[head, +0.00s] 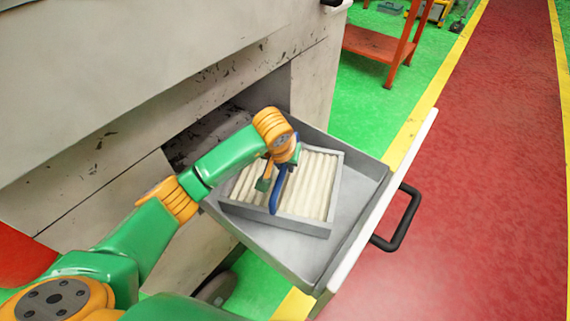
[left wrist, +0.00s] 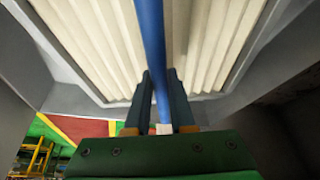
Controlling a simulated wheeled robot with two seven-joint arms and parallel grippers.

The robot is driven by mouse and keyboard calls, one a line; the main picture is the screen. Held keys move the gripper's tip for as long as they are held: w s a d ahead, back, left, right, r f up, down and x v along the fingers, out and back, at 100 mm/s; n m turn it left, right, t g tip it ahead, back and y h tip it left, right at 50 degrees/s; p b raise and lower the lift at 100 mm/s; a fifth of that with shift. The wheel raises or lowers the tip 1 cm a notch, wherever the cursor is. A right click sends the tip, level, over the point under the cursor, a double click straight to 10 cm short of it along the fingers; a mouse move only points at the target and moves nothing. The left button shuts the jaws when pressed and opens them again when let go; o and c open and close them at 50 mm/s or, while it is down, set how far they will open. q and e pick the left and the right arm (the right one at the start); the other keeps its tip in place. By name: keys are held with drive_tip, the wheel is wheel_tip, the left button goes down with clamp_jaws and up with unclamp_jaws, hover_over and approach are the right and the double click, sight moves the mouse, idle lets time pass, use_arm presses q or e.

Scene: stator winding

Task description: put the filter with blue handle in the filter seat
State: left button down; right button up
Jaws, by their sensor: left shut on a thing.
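The filter (head: 313,188) is a grey rectangular frame with cream pleats and a blue handle (head: 275,196) across its middle. It is in the open drawer (head: 352,212), toward the cabinet side, and looks slightly turned relative to the drawer walls. Whether it rests fully on the drawer floor I cannot tell. My left gripper (head: 272,180) is over the filter and shut on the blue handle. In the left wrist view the gripper's fingers (left wrist: 162,100) stand on both sides of the blue handle (left wrist: 152,40), with the pleats (left wrist: 90,45) beyond. My right gripper is not in view.
The drawer's white front with a black pull (head: 402,222) is at the right. The drawer sticks out of a worn grey cabinet (head: 110,130). Bare drawer floor shows between filter and front. An orange metal stand (head: 385,45) is at the back on the green floor.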

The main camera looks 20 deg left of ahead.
use_arm(q)
drive_tip(key=c, duration=0.8)
unclamp_jaws()
drive_tip(key=shift+o, duration=0.2)
drive_tip(key=v, duration=1.2)
drive_tip(key=shift+p, duration=0.4)
drive_tip(key=shift+s, duration=0.1)
